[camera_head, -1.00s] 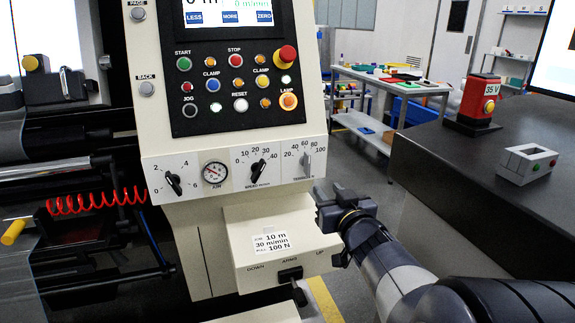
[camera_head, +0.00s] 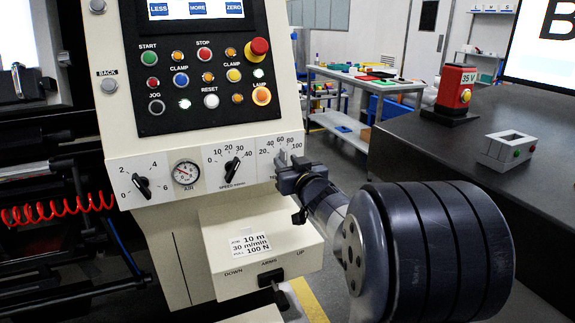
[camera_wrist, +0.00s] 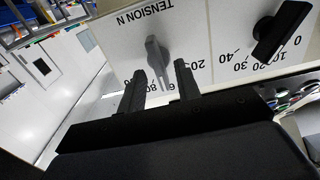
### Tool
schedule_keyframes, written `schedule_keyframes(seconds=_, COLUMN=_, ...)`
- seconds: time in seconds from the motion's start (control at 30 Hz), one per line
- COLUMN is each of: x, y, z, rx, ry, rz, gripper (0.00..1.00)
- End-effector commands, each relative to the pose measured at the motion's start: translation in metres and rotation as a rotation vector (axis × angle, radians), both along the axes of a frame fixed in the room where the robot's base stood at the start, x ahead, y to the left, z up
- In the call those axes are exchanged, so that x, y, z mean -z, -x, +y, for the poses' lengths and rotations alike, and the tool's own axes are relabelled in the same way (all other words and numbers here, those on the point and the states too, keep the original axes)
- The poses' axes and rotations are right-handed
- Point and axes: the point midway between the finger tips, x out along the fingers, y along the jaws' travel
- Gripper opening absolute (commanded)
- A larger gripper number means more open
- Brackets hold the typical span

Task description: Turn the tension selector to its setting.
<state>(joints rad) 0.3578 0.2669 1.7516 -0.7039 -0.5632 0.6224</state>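The tension selector is a grey bar knob (camera_wrist: 158,60) on the white panel marked TENSION N. In the wrist view its lower end points toward the numbers around 60 and 80; the exact mark is partly covered. My gripper (camera_wrist: 161,70) is open, its two dark fingers apart on either side of the knob's lower end. I cannot tell whether either finger touches it. In the head view my gripper (camera_head: 290,172) is at the panel's right end and hides part of the selector. A card (camera_head: 250,243) below reads 10 m, 30 m/min, 100 N.
The black speed knob (camera_head: 232,169) sits left of the tension dial, with the air gauge (camera_head: 186,173) beyond it. The lamp button (camera_head: 261,96) is above. An arms lever (camera_head: 271,277) sticks out below. A dark table (camera_head: 450,140) stands at right.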

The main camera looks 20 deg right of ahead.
Motion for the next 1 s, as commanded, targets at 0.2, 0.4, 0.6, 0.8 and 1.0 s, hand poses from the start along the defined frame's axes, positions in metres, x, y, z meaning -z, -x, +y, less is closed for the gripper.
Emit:
schedule_keyframes(seconds=0.2, x=0.0002, y=-0.0043, z=-0.0001, rx=0.001, ry=0.000, rz=0.001, gripper=0.32)
schedule_keyframes(seconds=0.4, x=0.0002, y=-0.0039, z=0.0000, rx=0.000, ry=0.000, rz=0.001, gripper=0.26)
schedule_keyframes(seconds=0.6, x=0.0002, y=-0.0038, z=0.0000, rx=0.000, ry=0.000, rz=0.001, gripper=0.10)
schedule_keyframes(seconds=0.8, x=0.0002, y=-0.0037, z=-0.0001, rx=0.000, ry=0.000, rz=0.001, gripper=0.00)
schedule_keyframes(seconds=1.0, x=-0.0001, y=-0.0037, z=-0.0002, rx=0.001, ry=-0.004, rz=0.001, gripper=0.00)
